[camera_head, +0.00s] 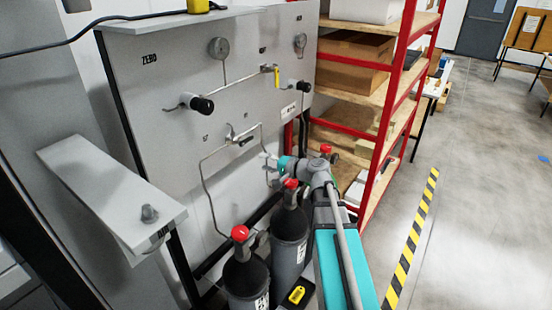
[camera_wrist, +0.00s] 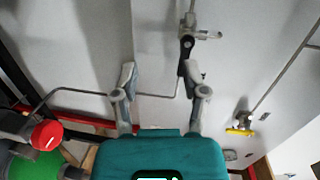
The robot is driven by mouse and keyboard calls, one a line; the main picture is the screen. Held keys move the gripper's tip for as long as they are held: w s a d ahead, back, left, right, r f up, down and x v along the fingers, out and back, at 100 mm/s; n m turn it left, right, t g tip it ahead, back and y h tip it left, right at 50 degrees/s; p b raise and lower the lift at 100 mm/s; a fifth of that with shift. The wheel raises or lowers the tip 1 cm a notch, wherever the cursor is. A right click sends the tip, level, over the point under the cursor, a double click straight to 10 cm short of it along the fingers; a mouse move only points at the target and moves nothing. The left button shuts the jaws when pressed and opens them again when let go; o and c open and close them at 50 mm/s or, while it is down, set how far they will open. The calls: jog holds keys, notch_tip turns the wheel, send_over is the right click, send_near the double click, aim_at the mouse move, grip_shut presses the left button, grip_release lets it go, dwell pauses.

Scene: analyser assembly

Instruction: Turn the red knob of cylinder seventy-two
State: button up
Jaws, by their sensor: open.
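Two dark cylinders with red knobs stand before the panel in the head view. The front one has a red knob (camera_head: 240,233) on top, and the one behind it has another red knob (camera_head: 291,184). A third red knob (camera_head: 326,149) shows beyond my arm. The labels are too small to read, so I cannot tell which cylinder is seventy-two. My gripper (camera_head: 270,164) is beside the rear knobs, facing the panel. In the wrist view my gripper (camera_wrist: 160,85) is open and empty. A red knob (camera_wrist: 46,135) above a green cylinder shoulder lies left of it, outside the fingers.
The grey panel (camera_head: 160,90) carries gauges, pipes and a black-handled valve (camera_head: 245,140), which shows beyond my fingers in the wrist view (camera_wrist: 187,55). A yellow-handled valve (camera_wrist: 240,131) is at right there. A red-framed shelf (camera_head: 385,110) stands close right. Floor (camera_head: 470,200) beyond is clear.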

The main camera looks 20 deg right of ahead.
jog(key=s+a+f+n+g+h, duration=0.3)
jog(key=s+a+f+n+g, duration=0.3)
jog(key=s+a+f+g, duration=0.4)
jog(key=s+d+f+n+g+h, duration=0.2)
jog(key=s+f+h, duration=0.4)
jog(key=s, duration=0.3)
jog(key=shift+s+d+n+h, duration=0.25)
jog(key=shift+d+n+h, duration=0.05)
jog(key=shift+d+h, duration=0.6)
jog(key=shift+s, duration=0.1)
